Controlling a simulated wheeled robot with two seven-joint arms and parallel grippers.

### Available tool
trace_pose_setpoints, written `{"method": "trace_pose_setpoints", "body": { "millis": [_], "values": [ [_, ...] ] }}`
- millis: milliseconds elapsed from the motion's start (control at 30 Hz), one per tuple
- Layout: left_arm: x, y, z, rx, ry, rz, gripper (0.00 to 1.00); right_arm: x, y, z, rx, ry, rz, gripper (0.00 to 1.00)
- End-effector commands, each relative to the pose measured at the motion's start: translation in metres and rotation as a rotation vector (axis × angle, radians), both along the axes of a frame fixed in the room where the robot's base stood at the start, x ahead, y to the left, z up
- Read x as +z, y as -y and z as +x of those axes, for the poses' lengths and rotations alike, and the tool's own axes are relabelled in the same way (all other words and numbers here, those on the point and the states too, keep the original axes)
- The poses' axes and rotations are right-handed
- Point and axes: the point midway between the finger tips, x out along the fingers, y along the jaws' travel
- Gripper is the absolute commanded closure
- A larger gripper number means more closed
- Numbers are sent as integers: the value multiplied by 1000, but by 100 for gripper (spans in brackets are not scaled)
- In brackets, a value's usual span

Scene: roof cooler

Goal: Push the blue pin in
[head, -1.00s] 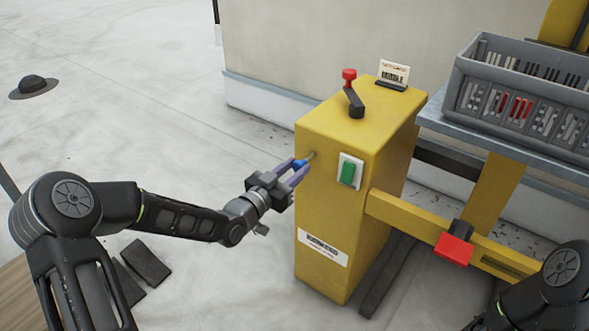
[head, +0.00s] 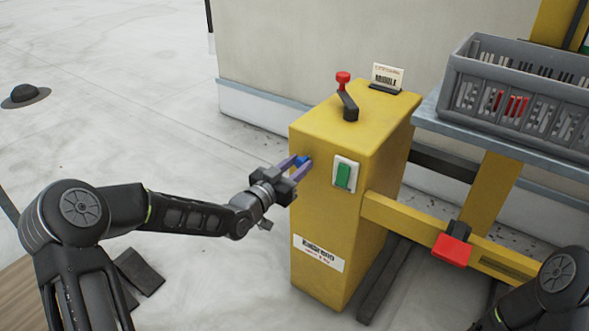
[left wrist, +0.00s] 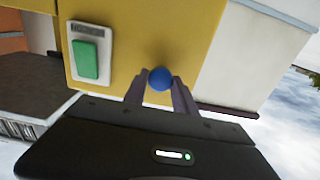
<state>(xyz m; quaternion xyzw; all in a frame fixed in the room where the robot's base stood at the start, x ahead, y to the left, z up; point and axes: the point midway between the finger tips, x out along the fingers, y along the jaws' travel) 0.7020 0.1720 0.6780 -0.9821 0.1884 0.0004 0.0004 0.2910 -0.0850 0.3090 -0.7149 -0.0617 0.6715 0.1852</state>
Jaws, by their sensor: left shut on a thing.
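The blue pin (head: 304,160) is at the left face of the yellow housing (head: 318,215), near its upper edge. Its round blue head sits close against that face, and no shaft shows between them in the head view. My left gripper (head: 299,166) is shut on the blue pin, with its purple fingers on either side of the head. In the left wrist view the blue head (left wrist: 160,78) shows between the fingertips, in front of the yellow face. The fingers partly hide the pin in the head view. My right gripper is out of view.
A green switch (head: 344,175) is on the housing just right of the pin. A black lever with a red knob (head: 343,77) and a label card (head: 387,77) are on top. A red pedal-like block (head: 451,250) and a grey crate (head: 520,100) are to the right.

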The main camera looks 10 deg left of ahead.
Motion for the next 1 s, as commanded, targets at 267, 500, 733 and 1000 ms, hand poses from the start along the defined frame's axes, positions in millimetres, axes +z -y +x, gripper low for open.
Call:
{"method": "trace_pose_setpoints", "body": {
  "millis": [267, 500, 733, 1000],
  "values": [
    [2, 0, 1, 2, 3, -1, 48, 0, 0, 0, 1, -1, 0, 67],
    [2, 0, 1, 1, 3, -1, 47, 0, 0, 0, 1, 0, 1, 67],
    [2, -7, -13, 3, 2, 0, 47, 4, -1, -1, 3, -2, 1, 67],
    [3, -23, -54, 2, 1, 1, 47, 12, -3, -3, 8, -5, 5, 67]
  ]
}}
